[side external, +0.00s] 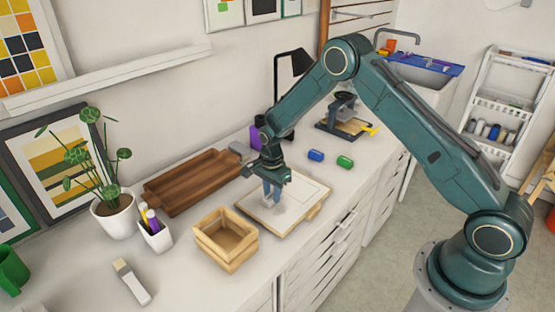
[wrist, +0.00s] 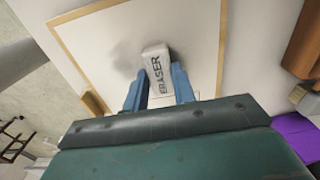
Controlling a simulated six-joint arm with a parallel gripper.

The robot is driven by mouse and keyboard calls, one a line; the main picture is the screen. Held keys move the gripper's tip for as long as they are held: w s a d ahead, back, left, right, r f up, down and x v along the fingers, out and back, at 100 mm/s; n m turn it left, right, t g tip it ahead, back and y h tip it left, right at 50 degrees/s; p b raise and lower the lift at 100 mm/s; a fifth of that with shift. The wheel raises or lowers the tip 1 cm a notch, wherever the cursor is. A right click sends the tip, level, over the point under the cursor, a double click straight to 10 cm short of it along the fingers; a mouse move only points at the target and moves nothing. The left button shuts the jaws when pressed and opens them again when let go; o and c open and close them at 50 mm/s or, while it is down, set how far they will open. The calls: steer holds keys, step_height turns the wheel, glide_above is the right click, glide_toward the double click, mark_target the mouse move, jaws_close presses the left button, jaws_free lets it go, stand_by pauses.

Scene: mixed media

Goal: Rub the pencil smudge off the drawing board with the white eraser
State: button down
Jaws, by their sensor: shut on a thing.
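The white eraser (wrist: 158,70), marked "ERASER", is held between the blue fingers of my gripper (wrist: 158,86) in the wrist view. In the side view my gripper (side external: 273,192) points down over the drawing board (side external: 309,190), and the eraser is too small to make out clearly there. The drawing board also shows in the wrist view (wrist: 205,35) as a white sheet with a tan border. A grey pencil smudge (wrist: 125,55) lies on it, beside and partly behind the eraser. I cannot tell whether the eraser touches the board.
A wooden box (side external: 226,240) stands just left of the board, and a brown tray (side external: 190,183) lies behind it. Blue (side external: 316,155) and green (side external: 345,162) pieces lie to the right. A potted plant (side external: 114,215) and a pen cup (side external: 156,235) stand further left.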

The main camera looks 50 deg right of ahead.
steer(key=shift+r, duration=0.95)
steer(key=shift+w+r, duration=0.25)
steer(key=shift+r, duration=0.5)
step_height(320, 180, up, 7)
steer(key=shift+f, duration=0.15)
stand_by(0.6)
steer(key=c, duration=1.7)
jaws_free()
jaws_close()
steer(key=shift+w+a+f, duration=0.2)
steer(key=shift+a+f, duration=0.2)
steer(key=shift+f, duration=0.4)
steer(key=shift+w+a+f, duration=0.2)
steer(key=shift+a+f, duration=0.15)
steer(key=shift+f, duration=0.4)
